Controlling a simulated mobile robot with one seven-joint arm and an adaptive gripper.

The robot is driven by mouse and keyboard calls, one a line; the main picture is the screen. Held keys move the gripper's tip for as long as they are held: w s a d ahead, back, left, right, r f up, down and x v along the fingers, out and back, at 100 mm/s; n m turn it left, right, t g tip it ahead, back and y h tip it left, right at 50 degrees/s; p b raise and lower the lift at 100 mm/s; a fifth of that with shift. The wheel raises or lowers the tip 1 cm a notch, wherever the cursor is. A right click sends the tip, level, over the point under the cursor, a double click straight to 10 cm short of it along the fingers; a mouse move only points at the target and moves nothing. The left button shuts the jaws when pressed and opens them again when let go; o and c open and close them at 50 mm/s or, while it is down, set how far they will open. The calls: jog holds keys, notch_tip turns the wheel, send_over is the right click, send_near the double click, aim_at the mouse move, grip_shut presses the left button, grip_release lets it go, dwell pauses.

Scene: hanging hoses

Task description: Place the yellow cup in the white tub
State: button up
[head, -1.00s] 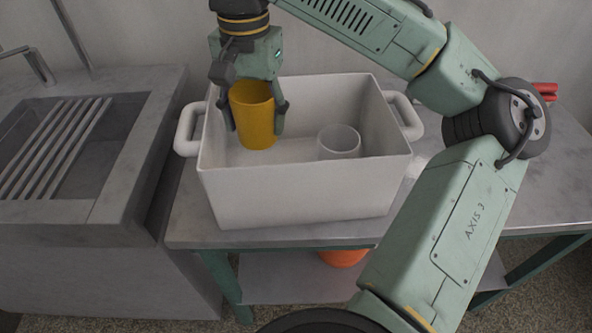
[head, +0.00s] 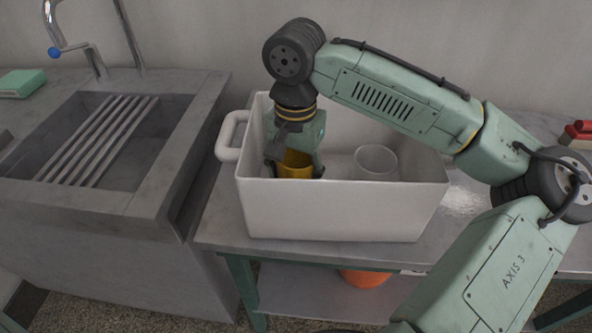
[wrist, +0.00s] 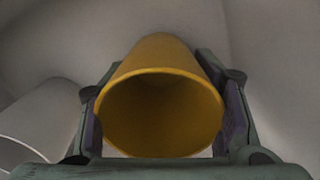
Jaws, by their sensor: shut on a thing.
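The yellow cup (head: 294,165) is inside the white tub (head: 340,211), in its left part. The tub's front wall hides the cup's lower part, so I cannot tell whether it touches the floor. My gripper (head: 296,170) points down into the tub and is shut on the cup, with one finger on each side. In the wrist view the cup (wrist: 160,105) shows its open mouth toward the camera, between the two fingers (wrist: 160,120).
A whitish cup (head: 375,163) stands in the tub's right part; it also shows at the left of the wrist view (wrist: 38,125). A grey sink (head: 100,150) with a slatted rack is left of the tub. An orange thing (head: 365,277) is on the lower shelf.

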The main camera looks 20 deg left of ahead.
jog(key=shift+f, duration=0.1)
jog(key=o, duration=1.2)
notch_tip(320, 180, up, 12)
jog(key=shift+r+b, duration=0.15)
jog(key=shift+b, duration=0.2)
